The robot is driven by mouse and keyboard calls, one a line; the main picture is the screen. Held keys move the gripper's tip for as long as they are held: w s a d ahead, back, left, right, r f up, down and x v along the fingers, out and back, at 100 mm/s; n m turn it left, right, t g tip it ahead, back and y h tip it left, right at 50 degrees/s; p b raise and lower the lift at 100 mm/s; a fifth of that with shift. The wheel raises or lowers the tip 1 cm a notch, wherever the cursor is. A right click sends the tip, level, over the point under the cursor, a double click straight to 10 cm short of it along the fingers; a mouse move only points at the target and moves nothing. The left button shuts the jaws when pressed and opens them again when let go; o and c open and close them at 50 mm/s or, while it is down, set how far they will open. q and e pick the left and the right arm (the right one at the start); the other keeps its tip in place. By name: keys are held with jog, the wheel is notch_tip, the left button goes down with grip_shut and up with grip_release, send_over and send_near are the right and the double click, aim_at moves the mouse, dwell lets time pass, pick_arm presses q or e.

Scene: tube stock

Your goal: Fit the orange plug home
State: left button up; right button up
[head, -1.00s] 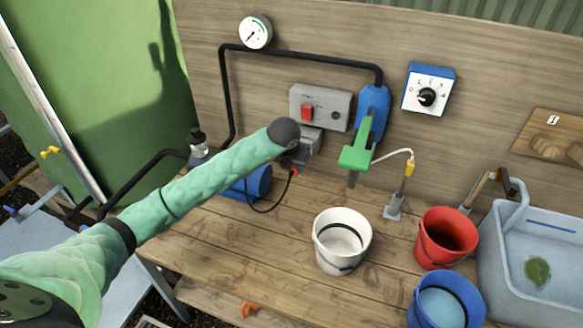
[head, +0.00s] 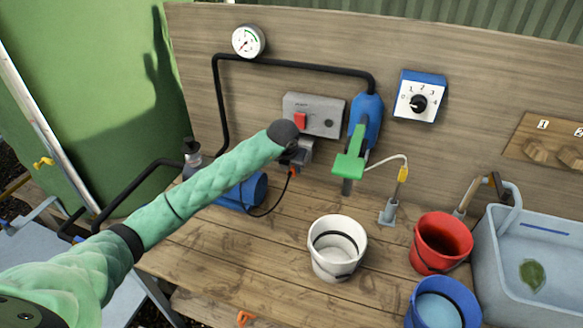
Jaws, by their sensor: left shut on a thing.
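My left gripper (head: 291,157) is at the lower front of the grey switch box on the back board, mostly hidden behind my own wrist. It is shut on the orange plug (head: 293,172), of which only a small orange bit shows below the jaws. A black cable (head: 270,209) hangs from the plug and loops to the blue motor (head: 251,190) on the bench. The grey socket housing (head: 305,150) under the switch box is partly covered by my gripper. Whether the plug touches it or sits in it cannot be told. My right gripper is not in view.
The grey box (head: 313,112) has a red switch. Right of it is a blue pipe fitting (head: 367,112) with a green lever (head: 349,164). A white bucket (head: 337,262), red bucket (head: 440,242), blue bucket (head: 443,304) and sink (head: 489,262) stand right.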

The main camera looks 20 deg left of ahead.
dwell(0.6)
pick_arm(q)
jog(key=shift+b, duration=0.4)
dwell(0.3)
jog(key=shift+b, duration=0.8)
dwell(1.1)
jog(key=shift+w+b, duration=0.6)
jog(key=shift+w, duration=0.4)
dwell(0.5)
jog(key=shift+b, duration=0.4)
dwell(0.6)
jog(key=shift+w+d+b, duration=0.1)
jog(key=shift+w+b, duration=0.3)
jog(key=shift+w, duration=0.1)
dwell(0.9)
